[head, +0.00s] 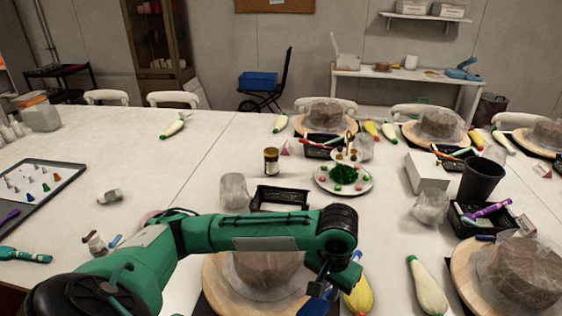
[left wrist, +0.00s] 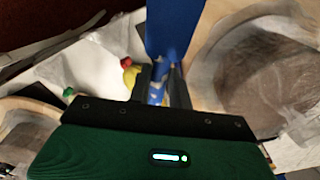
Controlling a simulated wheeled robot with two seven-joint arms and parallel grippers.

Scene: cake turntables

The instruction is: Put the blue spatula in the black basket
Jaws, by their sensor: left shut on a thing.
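My left gripper (head: 335,283) is shut on the blue spatula (head: 317,304) at the front, between the near middle cake and a yellow piping bag. In the left wrist view the spatula's broad blue part (left wrist: 173,30) rises between the fingers (left wrist: 166,90). In the head view much of it is hidden by the gripper and the frame edge. A black basket (head: 281,191) that looks empty stands on the table just behind my left forearm, which hides its front. My right gripper is not in view.
The near cake (head: 268,268) sits on a wooden turntable. Yellow (head: 359,297) and pale (head: 428,288) piping bags lie to the right. A crumpled clear cup (head: 234,190), a brown jar (head: 271,161) and a plate of sweets (head: 325,182) surround the basket. Another black basket (head: 466,229) holds purple tools.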

